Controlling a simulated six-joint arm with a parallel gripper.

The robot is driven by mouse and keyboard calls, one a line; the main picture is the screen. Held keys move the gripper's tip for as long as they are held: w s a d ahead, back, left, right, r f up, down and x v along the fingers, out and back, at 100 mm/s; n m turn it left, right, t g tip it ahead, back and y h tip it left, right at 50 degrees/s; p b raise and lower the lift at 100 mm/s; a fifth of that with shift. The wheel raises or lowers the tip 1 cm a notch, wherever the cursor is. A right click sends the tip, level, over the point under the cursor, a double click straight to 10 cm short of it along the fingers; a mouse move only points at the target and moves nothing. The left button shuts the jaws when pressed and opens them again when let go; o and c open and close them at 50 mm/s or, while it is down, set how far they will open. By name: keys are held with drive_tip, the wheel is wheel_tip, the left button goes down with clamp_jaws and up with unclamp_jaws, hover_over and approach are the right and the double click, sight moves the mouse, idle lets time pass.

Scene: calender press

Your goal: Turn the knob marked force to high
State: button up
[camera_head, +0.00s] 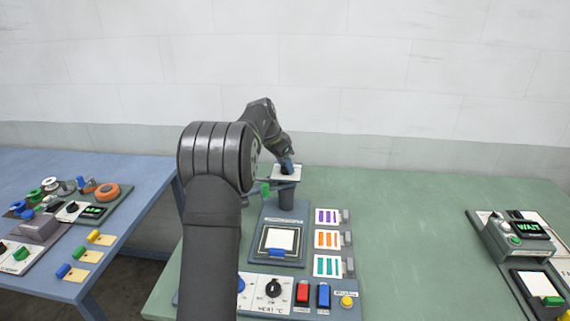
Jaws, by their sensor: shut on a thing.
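My gripper (287,163) is at the top of a dark post behind the panel, pointing down and shut on a small dark knob. The knob sits on a white plate (296,174) on top of the post; the gripper hides most of it. I cannot read any marking there, nor tell which way the knob points. A black knob (273,288) on the front panel is marked heat °C. A blue knob (241,285) beside it is partly hidden by my arm, and so is its label.
The press panel has a white pad (279,240), coloured striped cards (327,216), a red switch (302,293), a blue switch (323,295) and a yellow button (347,301). A green piece (266,189) is beside the post. A device reading WAIT (529,228) stands right. The green table (410,235) between is clear.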

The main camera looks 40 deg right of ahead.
drive_tip(key=o, duration=1)
drive_tip(key=v, duration=1.7)
drive_tip(key=shift+r, duration=0.25)
drive_tip(key=shift+f, duration=0.1)
drive_tip(key=x, duration=1.7)
drive_tip(key=shift+f, duration=0.15)
